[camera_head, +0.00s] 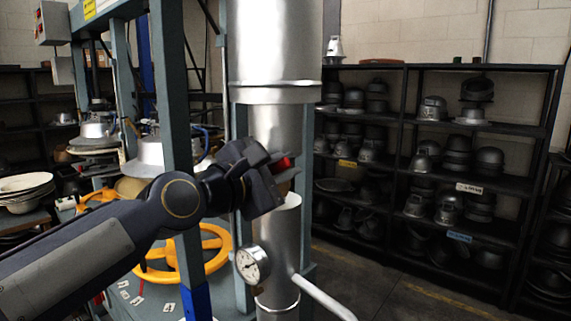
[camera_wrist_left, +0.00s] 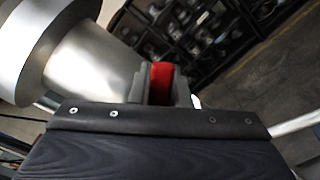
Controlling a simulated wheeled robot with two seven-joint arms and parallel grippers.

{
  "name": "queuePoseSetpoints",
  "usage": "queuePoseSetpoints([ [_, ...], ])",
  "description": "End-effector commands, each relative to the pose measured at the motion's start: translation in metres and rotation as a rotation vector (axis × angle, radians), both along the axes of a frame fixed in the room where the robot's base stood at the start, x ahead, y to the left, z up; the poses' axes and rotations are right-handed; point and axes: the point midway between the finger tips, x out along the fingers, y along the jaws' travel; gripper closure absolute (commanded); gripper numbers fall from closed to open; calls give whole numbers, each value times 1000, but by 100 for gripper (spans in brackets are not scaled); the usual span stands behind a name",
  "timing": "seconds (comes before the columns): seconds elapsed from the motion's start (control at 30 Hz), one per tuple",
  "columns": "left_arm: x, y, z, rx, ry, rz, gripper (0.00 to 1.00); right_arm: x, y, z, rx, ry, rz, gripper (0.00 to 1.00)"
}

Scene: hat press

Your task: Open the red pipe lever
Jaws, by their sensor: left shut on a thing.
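The pipe fills the upper left of the wrist view (camera_wrist_left: 85,65). My right gripper is in neither view.
A round pressure gauge (camera_head: 252,264) sits on the lower pipe, with a thin silver pipe (camera_head: 325,297) running to the lower right. A yellow handwheel (camera_head: 222,243) is behind my left arm. Teal posts flank the pipe. Shelves of hat moulds (camera_head: 440,68) stand behind, with clear floor before them.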

Motion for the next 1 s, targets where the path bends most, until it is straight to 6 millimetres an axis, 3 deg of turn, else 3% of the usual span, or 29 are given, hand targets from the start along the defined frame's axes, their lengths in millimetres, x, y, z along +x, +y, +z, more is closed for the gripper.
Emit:
queuePoseSetpoints([
  [0.4,0,0,1,-6,3,1,100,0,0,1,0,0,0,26],
  [0.43,0,0,1,-6,3,1,80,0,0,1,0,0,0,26],
  [0.57,0,0,1,-6,3,1,63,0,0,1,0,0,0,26],
  [1.0,0,0,0,-3,1,1,62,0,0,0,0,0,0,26],
])
